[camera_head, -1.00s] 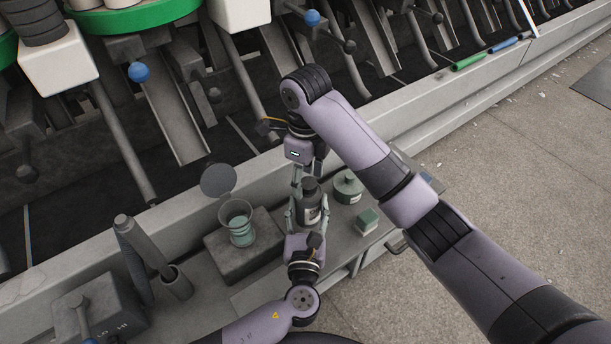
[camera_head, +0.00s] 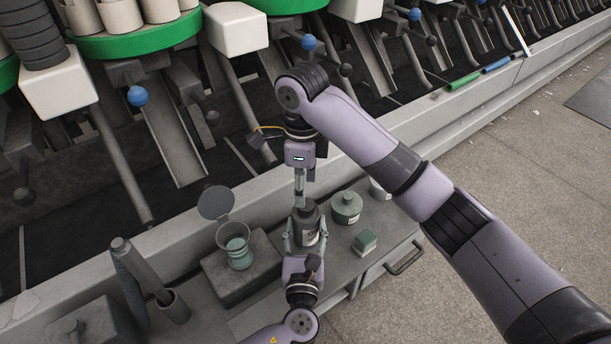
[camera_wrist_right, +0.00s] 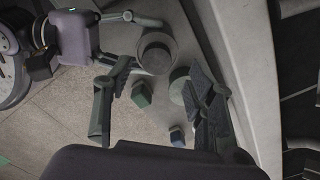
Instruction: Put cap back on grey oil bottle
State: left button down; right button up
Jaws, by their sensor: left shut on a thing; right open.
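The grey oil bottle (camera_head: 309,232) stands upright at the bench's front part, its dark round top facing up. My left gripper (camera_head: 304,239) is shut around its body from the near side; in the right wrist view its fingers (camera_wrist_right: 128,40) reach the bottle (camera_wrist_right: 157,53) from the left. My right gripper (camera_head: 300,198) is above the bottle's top, seen edge-on in the head view. In the right wrist view its fingers (camera_wrist_right: 157,108) are spread apart with nothing between them gripped. I cannot tell for sure whether the dark top is a cap seated on the neck.
A green round tin (camera_head: 346,207) and a small green block (camera_head: 364,242) stand right of the bottle. A clear cup (camera_head: 238,248) with green contents and a raised round lid sits on a grey block (camera_head: 232,284). The winder's ledge runs behind.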

jog(key=n, duration=0.4)
jog(key=shift+r, duration=0.2)
jog(key=n, duration=0.4)
jog(key=shift+w+r, duration=0.1)
jog(key=shift+r, duration=0.05)
jog(key=n, duration=0.6)
jog(key=shift+a+r+n, duration=0.1)
jog(key=shift+r+n, duration=0.15)
jog(key=shift+n, duration=0.05)
jog(key=n, duration=0.6)
jog(key=shift+r, duration=0.2)
jog(key=n, duration=0.4)
jog(key=shift+r, duration=0.1)
jog(key=n, duration=0.3)
jog(key=shift+r+n, duration=0.1)
jog(key=shift+n, duration=0.3)
jog(key=n, duration=0.4)
jog(key=shift+r, duration=0.1)
jog(key=n, duration=0.6)
jog(key=shift+d+r, duration=0.15)
jog(key=shift+d, duration=0.05)
jog(key=n, duration=0.5)
jog(key=shift+s+d+r+n, duration=0.15)
jog(key=shift+s+n, duration=0.05)
jog(key=shift+n, duration=0.2)
jog(key=n, duration=0.5)
jog(key=shift+d, duration=0.1)
